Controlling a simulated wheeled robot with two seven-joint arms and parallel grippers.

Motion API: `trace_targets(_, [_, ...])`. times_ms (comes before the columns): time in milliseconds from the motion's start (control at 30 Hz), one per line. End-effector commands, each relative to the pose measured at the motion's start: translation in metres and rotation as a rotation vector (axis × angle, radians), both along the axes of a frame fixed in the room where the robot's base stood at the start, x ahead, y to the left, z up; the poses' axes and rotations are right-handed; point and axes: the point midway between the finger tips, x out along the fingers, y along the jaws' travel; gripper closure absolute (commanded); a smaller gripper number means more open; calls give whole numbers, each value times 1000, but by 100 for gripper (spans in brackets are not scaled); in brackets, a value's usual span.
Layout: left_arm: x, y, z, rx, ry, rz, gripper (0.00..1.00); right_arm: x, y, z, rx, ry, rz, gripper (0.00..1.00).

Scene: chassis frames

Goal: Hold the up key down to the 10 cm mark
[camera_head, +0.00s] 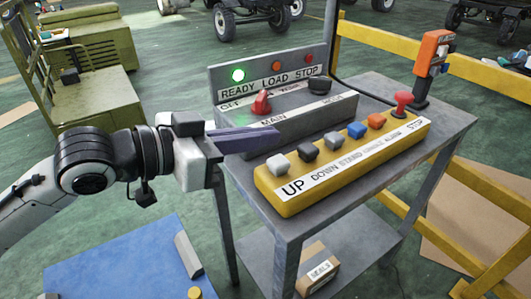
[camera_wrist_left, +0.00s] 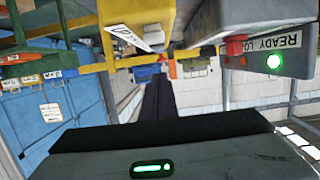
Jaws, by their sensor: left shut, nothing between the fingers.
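The yellow key box (camera_head: 340,172) lies along the front of the grey table. Its up key (camera_head: 278,163) is a pale grey block at the left end, above the UP label. My left gripper (camera_head: 276,136) is shut and empty. Its fingers point right, in front of the grey switch panel and a little behind and above the up key, apparently apart from it. In the left wrist view the shut fingers (camera_wrist_left: 158,95) reach away below the yellow box (camera_wrist_left: 140,14). No 10 cm mark can be made out. My right gripper is out of view.
The switch panel (camera_head: 300,121) has a lit green READY lamp (camera_head: 238,75) and a red MAIN knob (camera_head: 262,103). Other keys and a red stop button (camera_head: 403,100) run to the right. An orange device (camera_head: 433,52) stands at the back right corner. Yellow rails flank the table.

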Motion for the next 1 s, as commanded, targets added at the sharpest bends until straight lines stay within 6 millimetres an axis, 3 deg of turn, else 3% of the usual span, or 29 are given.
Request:
trace_targets(67, [8, -14, -3, -2, 1, -4, 100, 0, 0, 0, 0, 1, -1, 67])
trace_targets(100, [7, -9, -17, 3, 6, 1, 100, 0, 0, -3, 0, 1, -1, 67])
trace_targets(300, [6, -9, -39, 2, 3, 0, 100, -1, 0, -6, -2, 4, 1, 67])
trace_targets(767, [6, -9, -44, 2, 1, 0, 100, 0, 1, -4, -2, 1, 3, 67])
trace_targets(1000, [6, -9, -69, 4, 7, 0, 100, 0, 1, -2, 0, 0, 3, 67])
